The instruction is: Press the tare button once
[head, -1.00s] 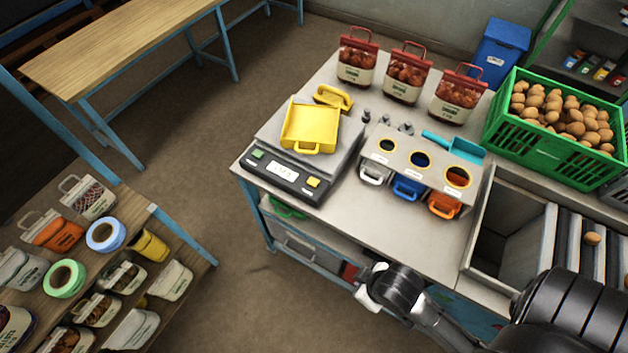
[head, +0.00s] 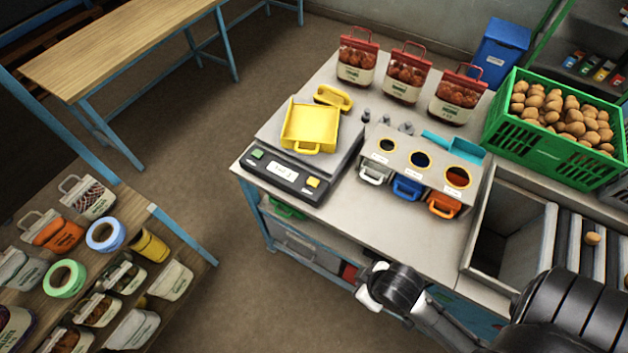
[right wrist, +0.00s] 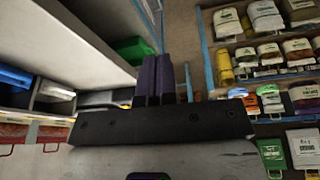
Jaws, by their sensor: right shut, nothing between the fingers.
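The scale (head: 316,180) stands at the left end of the grey work table, with a yellow pan (head: 309,127) on its plate. Its front panel has a small display (head: 283,171), a green button (head: 257,154) at the left and a yellow button (head: 313,183) at the right. I cannot read which one is marked tare. My right gripper (right wrist: 160,78) is shut and empty in the right wrist view, its dark fingers together. In the head view my right wrist is at the table's front edge, below and right of the scale, apart from it. My left gripper is not in view.
A dispenser box (head: 425,167) with grey, blue and orange drawers stands right of the scale. Red-handled bags (head: 404,73) stand behind. A green crate (head: 560,115) of brown round produce is at the right. A shelf (head: 155,212) of packets is at the lower left.

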